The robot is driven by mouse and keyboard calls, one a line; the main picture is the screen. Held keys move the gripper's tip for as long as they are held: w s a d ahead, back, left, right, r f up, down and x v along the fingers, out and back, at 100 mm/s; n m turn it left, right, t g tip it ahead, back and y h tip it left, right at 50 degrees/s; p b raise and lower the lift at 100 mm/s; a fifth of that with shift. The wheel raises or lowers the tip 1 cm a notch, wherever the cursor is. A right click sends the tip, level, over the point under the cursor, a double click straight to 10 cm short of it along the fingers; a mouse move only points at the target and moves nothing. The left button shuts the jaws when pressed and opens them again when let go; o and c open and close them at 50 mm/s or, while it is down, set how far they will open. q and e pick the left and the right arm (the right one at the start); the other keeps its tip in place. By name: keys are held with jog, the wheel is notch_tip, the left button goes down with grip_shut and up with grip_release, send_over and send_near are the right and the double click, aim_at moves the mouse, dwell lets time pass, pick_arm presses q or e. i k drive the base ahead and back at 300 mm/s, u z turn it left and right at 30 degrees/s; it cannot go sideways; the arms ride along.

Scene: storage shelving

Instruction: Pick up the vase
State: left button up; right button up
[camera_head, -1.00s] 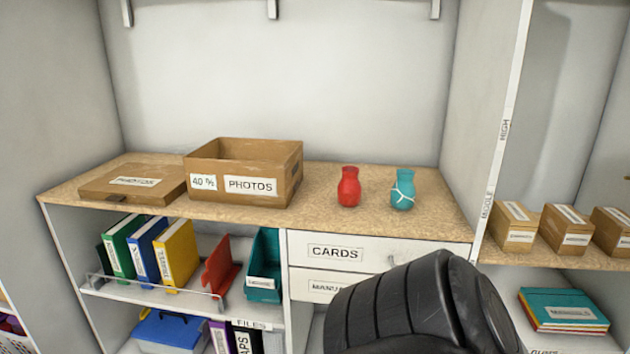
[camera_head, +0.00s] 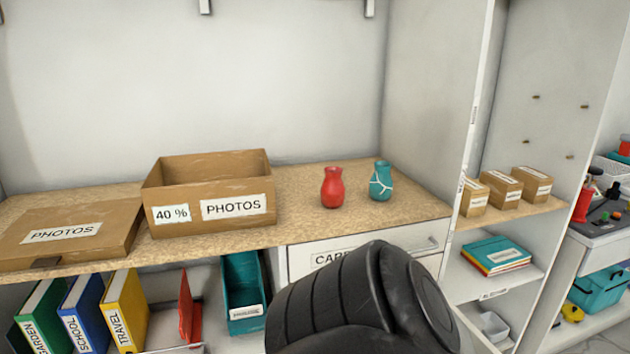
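A red vase (camera_head: 333,188) stands upright on the wooden shelf top. A teal vase (camera_head: 380,181) with white crack-like lines stands upright just to its right, a small gap apart. A black, ribbed part of my own arm fills the lower middle of the head view, in front of the drawers and below the vases. It does not touch either vase. No gripper fingers show in this view.
An open cardboard box labelled PHOTOS (camera_head: 208,192) stands left of the vases, with a flat lid (camera_head: 70,232) beside it. A tall white partition (camera_head: 465,130) rises to the right. The shelf top in front of the vases is clear.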

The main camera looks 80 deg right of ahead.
aim_at(381, 183)
jog(key=z, duration=2.25)
